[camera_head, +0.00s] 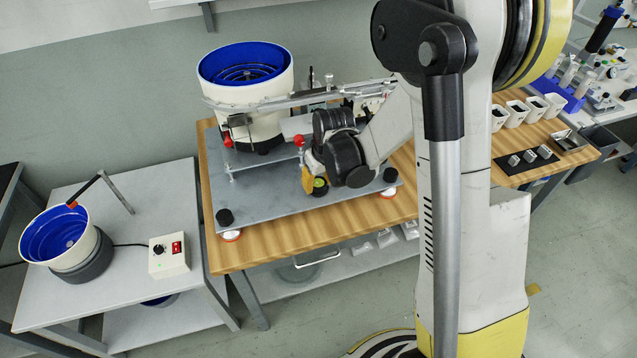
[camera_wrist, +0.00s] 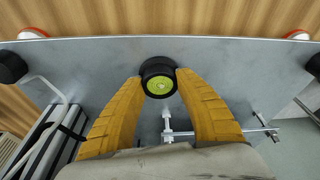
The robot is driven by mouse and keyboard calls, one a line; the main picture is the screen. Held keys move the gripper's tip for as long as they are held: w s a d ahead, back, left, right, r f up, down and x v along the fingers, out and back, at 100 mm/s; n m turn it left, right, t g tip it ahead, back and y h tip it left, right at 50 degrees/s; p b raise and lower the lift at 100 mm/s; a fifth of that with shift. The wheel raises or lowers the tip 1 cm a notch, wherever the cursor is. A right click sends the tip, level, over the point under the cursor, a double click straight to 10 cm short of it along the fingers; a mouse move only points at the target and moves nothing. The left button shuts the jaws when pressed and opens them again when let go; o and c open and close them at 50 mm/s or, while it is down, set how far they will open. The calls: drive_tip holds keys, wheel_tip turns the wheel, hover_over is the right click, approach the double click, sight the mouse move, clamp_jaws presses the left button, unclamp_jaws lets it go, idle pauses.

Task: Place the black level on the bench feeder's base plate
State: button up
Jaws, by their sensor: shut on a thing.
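The black level (camera_wrist: 158,77) is a small round black disc with a yellow-green face. My gripper (camera_wrist: 158,80) has its two yellow fingers shut on the level's sides. In the head view the level (camera_head: 320,183) shows partly, beside my gripper (camera_head: 313,182), over the front part of the bench feeder's grey base plate (camera_head: 270,203). The base plate (camera_wrist: 225,65) fills much of the wrist view behind the level. The level's underside is hidden, so I cannot tell whether it touches the plate.
The feeder's white bowl with blue inside (camera_head: 245,85) stands at the back of the plate. Black knobs (camera_head: 225,217) (camera_head: 390,175) sit at the plate's front corners. A rail (camera_head: 290,100) crosses behind my gripper. The plate's front left is clear.

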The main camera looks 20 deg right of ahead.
drive_tip(key=shift+f, duration=0.2)
drive_tip(key=o, duration=1.2)
drive_tip(key=shift+r, duration=0.1)
drive_tip(key=p+v, duration=0.5)
drive_tip(key=v, duration=0.7)
drive_tip(key=shift+s+a+r+m+t, duration=0.1)
drive_tip(key=shift+s+r+m+t, duration=0.45)
drive_tip(key=shift+s+r, duration=2.05)
drive_tip(key=shift+s+a+r+m+t, duration=0.15)
drive_tip(key=shift+s+r+t, duration=0.7)
drive_tip(key=shift+s+r, duration=1.75)
drive_tip(key=shift+s+d+r+m+t, duration=0.1)
drive_tip(key=shift+s+r+m+t, duration=0.45)
drive_tip(key=shift+s+r, duration=2.05)
drive_tip(key=shift+s+f, duration=0.65)
drive_tip(key=shift+f, duration=0.05)
